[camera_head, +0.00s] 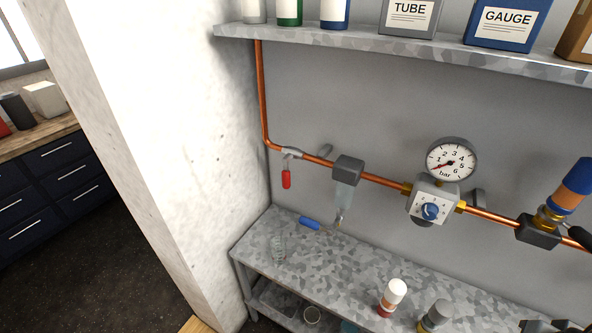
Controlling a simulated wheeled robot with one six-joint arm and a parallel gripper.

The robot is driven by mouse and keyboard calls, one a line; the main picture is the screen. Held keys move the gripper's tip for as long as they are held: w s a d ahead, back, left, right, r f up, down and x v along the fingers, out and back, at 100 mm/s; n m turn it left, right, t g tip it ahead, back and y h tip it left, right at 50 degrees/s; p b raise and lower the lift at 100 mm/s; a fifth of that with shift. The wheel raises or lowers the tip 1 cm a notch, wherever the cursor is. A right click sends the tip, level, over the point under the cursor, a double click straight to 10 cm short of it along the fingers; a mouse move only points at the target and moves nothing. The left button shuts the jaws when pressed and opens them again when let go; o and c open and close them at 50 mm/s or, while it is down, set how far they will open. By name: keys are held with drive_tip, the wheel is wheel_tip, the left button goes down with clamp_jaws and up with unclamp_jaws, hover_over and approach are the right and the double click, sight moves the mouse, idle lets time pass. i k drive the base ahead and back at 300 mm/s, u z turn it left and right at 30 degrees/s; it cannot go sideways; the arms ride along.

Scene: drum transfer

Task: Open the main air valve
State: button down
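A copper pipe (380,180) runs along the grey wall, sloping down to the right. At its left end sits a small grey valve body (291,152) with a red handle (286,179) hanging straight down, across the pipe. To its right are a grey block with a clear bowl (345,195), then a regulator (420,197) with a blue knob (431,211). A round gauge (451,160) marked bar stands above the regulator. Its red needle points lower left, near the bottom of the scale. I cannot make out my gripper in this view.
A shelf (330,37) with labelled boxes and cans runs above the pipe. A speckled bench (330,265) below holds bottles and a blue-handled tool (310,223). A white wall edge (150,130) stands at left. A blue and orange cylinder (570,185) rises at right.

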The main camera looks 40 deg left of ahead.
sight(286, 174)
drive_tip(key=u, duration=2.2)
drive_tip(key=k, duration=0.4)
drive_tip(key=u, duration=1.25)
drive_tip(key=i, duration=1.1)
drive_tip(key=z, duration=1.15)
drive_tip(key=i, duration=0.55)
drive_tip(key=z, duration=0.5)
